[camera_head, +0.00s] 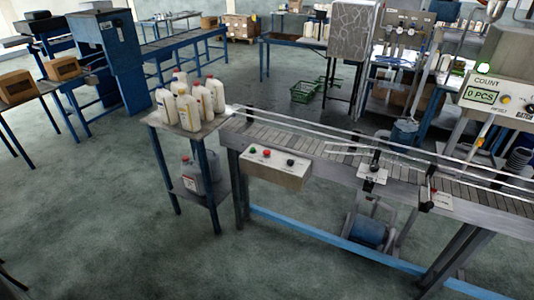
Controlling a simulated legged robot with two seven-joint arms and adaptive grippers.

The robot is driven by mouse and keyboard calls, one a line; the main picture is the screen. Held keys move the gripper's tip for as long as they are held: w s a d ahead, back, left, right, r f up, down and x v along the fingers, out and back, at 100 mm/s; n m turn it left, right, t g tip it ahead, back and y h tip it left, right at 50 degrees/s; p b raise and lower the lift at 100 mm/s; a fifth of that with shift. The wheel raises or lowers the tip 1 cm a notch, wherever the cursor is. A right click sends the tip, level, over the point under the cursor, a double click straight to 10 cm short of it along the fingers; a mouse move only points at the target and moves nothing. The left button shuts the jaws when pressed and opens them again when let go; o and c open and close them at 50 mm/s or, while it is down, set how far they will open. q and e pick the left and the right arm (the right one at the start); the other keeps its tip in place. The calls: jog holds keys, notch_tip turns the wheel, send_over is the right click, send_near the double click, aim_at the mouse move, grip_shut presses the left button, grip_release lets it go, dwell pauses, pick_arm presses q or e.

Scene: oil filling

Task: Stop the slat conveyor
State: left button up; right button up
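The slat conveyor (310,142) runs from the middle of the view to the right edge, with grey slats between metal guide rails. A grey control box (276,174) is fixed to its near side at the left end. On the box's top face are a red button (267,153), a small greenish button (252,150) to its left and a dark knob or button (290,162) to its right. Whether the slats are moving cannot be told from one frame. Neither of my grippers is in view.
A small side table (203,137) with several white bottles (187,103) stands against the conveyor's left end. A counter panel (494,97) reading 0 PCS is at the right. A blue motor (370,229) sits under the conveyor. The floor in front is clear.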

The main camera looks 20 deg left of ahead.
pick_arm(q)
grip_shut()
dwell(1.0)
